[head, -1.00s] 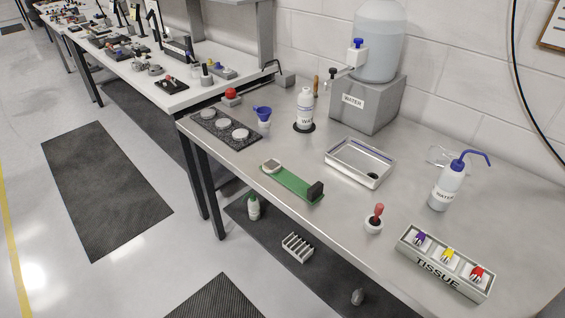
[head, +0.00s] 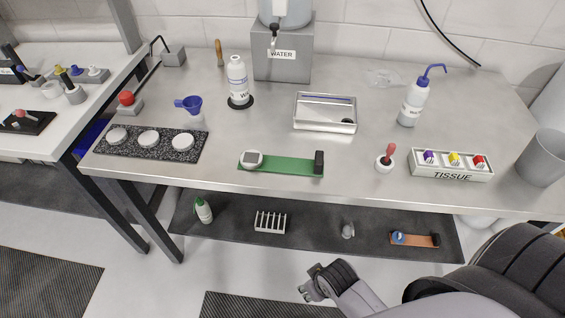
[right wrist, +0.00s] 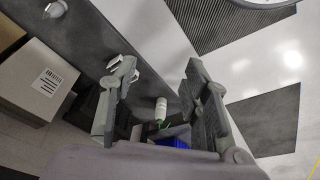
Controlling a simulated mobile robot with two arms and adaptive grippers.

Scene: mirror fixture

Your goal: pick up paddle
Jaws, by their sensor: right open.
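A flat green paddle-like strip (head: 285,164) lies on the steel bench near its front edge, with a pale round piece at its left end and a black block at its right end. A similar brown strip (head: 418,240) with a blue round piece lies on the lower shelf at the right. I cannot tell which one is the paddle. My right gripper (head: 312,287) is low in front of the bench, apart from both strips. In the right wrist view its fingers (right wrist: 160,92) are spread, with nothing held between them. My left gripper is out of view.
The lower shelf (head: 320,235) holds a green-and-white bottle (head: 203,210) and a white rack (head: 270,222).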

